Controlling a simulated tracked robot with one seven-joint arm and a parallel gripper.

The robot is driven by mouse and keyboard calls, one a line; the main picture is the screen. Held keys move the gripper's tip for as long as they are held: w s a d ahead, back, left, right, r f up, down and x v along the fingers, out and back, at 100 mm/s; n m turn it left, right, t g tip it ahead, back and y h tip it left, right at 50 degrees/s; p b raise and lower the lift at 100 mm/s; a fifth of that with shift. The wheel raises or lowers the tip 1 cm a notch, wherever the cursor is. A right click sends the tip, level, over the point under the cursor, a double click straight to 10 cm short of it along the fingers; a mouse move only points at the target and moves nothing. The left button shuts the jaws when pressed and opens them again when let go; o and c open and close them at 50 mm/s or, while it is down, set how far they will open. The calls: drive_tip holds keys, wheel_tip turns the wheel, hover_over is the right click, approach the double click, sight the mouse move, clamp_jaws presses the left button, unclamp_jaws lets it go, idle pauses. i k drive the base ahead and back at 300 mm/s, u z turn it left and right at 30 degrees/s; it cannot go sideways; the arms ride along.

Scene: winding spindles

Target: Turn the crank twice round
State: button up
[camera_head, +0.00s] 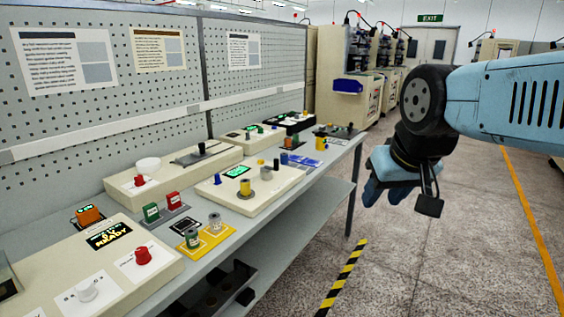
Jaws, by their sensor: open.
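My gripper (386,194) hangs at the right, in front of the bench and over the open floor, well apart from the knob. Its blue fingers point down and are open, with nothing seen between them. A dark part of my arm hangs beside them.
The grey bench (225,222) carries a cream box with a yellow knob (245,187), a nearer panel with a red knob (143,256), and a yellow plate (206,243) with small spools. The pegboard (250,70) closes the back. The floor at right is clear, with a striped line (342,277).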

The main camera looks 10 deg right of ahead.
sight(266, 172)
drive_tip(key=z, duration=0.15)
drive_tip(key=i, duration=1)
drive_tip(key=u, duration=0.05)
